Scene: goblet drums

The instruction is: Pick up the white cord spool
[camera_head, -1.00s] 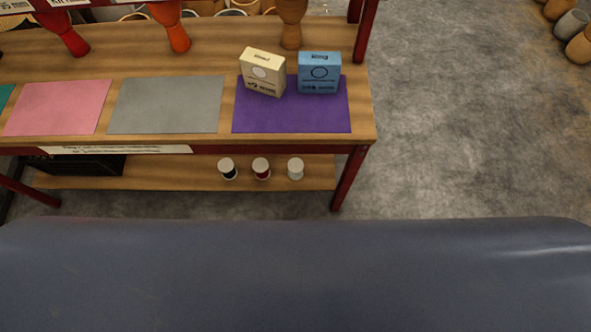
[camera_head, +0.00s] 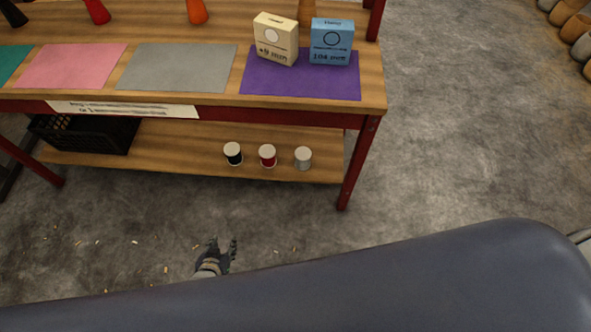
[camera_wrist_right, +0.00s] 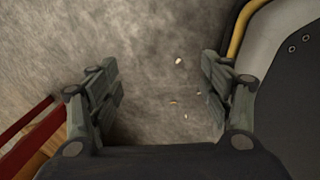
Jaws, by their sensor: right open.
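The white cord spool (camera_head: 303,159) stands upright on the lower shelf (camera_head: 190,150) of the table, at the right end of a row of three spools. My right gripper (camera_wrist_right: 160,82) is open and empty over the grey floor in the right wrist view. No spool shows in that view.
A red spool (camera_head: 268,156) and a black spool (camera_head: 233,154) stand left of the white one. A black crate (camera_head: 85,134) sits at the shelf's left. A red table leg (camera_head: 359,165) stands right of the spools. Floor in front is mostly clear, with small scraps.

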